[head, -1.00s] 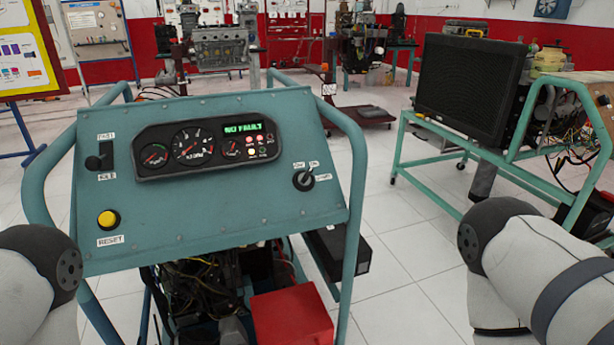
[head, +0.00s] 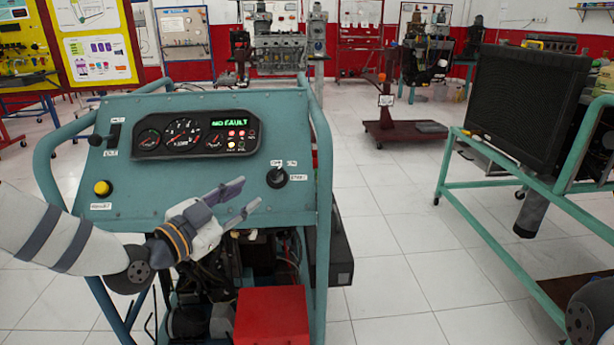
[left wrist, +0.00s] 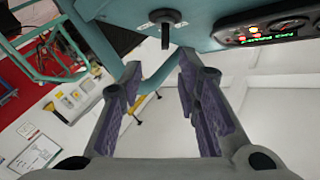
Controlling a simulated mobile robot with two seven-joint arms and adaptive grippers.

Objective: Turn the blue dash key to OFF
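The dash key (head: 277,177) sits in a round dark switch at the right of the teal sloped panel (head: 190,195). It looks dark here, with small labels above it and to its right. Its handle seems to point up and right, but is too small to read surely. My left gripper (head: 251,191) is open and empty, in front of the panel, left of and slightly below the key. In the left wrist view the key (left wrist: 167,30) stands out beyond the open fingertips, near the top, apart from them. My right gripper is out of view.
The gauge cluster (head: 196,138) is lit and reads NO FAULT. A yellow button (head: 103,188) and a black lever (head: 107,138) are on the panel's left. A teal tube frame (head: 325,200) edges the panel. A red box (head: 271,316) sits below.

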